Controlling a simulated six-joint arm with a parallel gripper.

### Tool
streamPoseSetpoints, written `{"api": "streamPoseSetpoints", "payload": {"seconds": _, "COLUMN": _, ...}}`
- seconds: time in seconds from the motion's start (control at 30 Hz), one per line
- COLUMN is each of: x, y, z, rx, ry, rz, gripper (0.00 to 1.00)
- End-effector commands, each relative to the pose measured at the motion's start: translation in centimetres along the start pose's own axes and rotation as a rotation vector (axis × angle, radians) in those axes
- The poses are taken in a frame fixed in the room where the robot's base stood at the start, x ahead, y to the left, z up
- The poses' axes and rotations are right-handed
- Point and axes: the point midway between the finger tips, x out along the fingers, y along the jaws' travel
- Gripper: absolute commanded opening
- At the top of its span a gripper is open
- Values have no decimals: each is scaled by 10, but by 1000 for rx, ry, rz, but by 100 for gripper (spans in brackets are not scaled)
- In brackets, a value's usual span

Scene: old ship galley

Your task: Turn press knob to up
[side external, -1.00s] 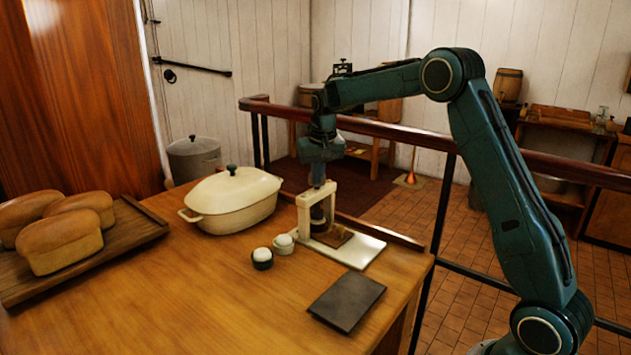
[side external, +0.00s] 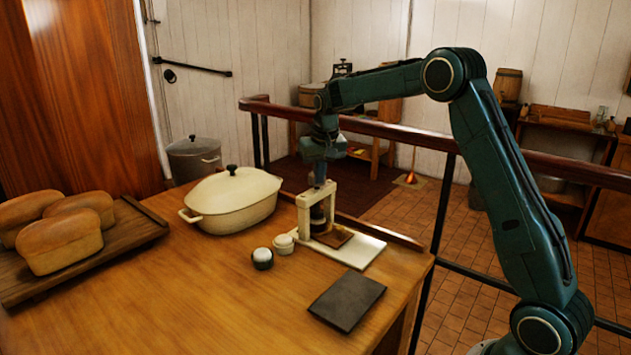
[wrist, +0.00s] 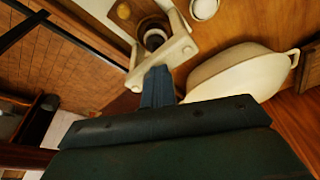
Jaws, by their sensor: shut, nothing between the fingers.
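The press (side external: 331,192) is a small cream frame on a pale base, with a dark plunger (side external: 318,214) inside it. It stands near the far edge of the wooden counter. My gripper (side external: 319,184) is shut and points down at the top of the press frame. In the wrist view the closed fingers (wrist: 158,82) reach the cream crossbar (wrist: 160,58). The press knob is not clearly seen; the fingers cover that spot. I cannot tell which way it is turned, or whether the fingers touch it.
A cream lidded pot (side external: 236,206) stands left of the press. Two small round-topped cups (side external: 262,258) are in front. A dark flat slab (side external: 346,302) lies at the front right, and bread loaves sit on a wooden board (side external: 140,236). A railing (side external: 400,140) runs behind.

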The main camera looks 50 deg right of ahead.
Motion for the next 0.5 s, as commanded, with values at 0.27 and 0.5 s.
{"api": "streamPoseSetpoints", "payload": {"seconds": 0.27, "x": -1, "y": 7, "z": 0, "rx": 3, "ry": 3, "rz": 1, "gripper": 0}}
{"api": "streamPoseSetpoints", "payload": {"seconds": 0.5, "x": -1, "y": 12, "z": 1, "rx": 3, "ry": 2, "rz": 1, "gripper": 0}}
